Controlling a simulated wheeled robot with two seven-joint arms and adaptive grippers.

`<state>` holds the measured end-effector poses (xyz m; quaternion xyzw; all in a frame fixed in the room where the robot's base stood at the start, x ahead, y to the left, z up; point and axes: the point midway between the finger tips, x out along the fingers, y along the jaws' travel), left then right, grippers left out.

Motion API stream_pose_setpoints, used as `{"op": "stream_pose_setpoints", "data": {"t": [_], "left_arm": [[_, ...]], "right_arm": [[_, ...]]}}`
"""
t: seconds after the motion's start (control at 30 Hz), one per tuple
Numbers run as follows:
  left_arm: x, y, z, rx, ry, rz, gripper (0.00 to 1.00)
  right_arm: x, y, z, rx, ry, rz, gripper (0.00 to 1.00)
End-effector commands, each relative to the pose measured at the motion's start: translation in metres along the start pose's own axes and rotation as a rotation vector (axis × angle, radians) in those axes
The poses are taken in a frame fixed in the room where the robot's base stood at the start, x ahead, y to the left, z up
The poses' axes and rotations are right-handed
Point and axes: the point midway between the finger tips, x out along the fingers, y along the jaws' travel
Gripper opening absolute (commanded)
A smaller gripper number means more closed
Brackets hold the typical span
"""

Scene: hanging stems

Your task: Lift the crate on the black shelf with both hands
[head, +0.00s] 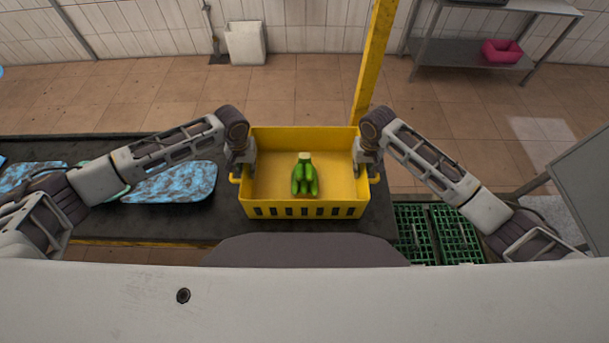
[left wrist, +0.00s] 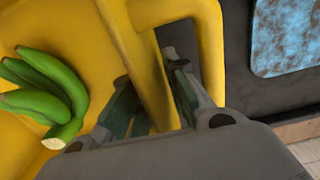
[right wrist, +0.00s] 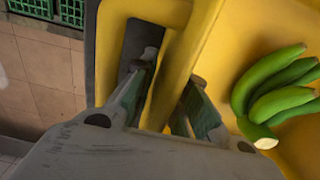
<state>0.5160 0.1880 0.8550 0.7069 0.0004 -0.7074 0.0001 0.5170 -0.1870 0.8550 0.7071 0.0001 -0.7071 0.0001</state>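The yellow crate (head: 345,180) sits level on the black shelf (head: 225,226) in the head view. Green bananas (head: 305,178) lie inside it; they also show in the left wrist view (left wrist: 45,92) and the right wrist view (right wrist: 275,90). My left gripper (left wrist: 150,80) is shut on the crate's left side wall, one finger inside the crate and one in the handle opening. My right gripper (right wrist: 168,85) is shut on the right side wall in the same way. Finger contact is partly hidden by the fingers and the wall.
A blue mottled piece (head: 175,183) lies on the shelf left of the crate. Green crates (head: 440,232) stand to the right, below the shelf. A yellow post (head: 373,60) rises behind the crate's right side. A metal rack (head: 470,70) stands at the back right.

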Motion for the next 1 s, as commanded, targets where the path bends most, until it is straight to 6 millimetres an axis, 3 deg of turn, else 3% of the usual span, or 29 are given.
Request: {"op": "stream_pose_setpoints", "data": {"t": [0.07, 0.2, 1.0], "left_arm": [[-0.0001, 0.0001, 0.0000, 0.000, 0.000, 0.000, 0.14], [-0.0002, 0.0001, 0.0000, 0.000, 0.000, 0.000, 0.00], [-0.0048, 0.0001, -0.0011, -0.001, 0.002, 0.001, 0.00]], "right_arm": [[-0.0001, -0.0001, 0.0001, 0.000, 0.000, 0.000, 0.14], [-0.0002, -0.0001, 0.0000, 0.000, 0.000, 0.000, 0.00], [-0.0045, 0.0000, -0.0007, 0.001, 0.002, 0.000, 0.00]]}}
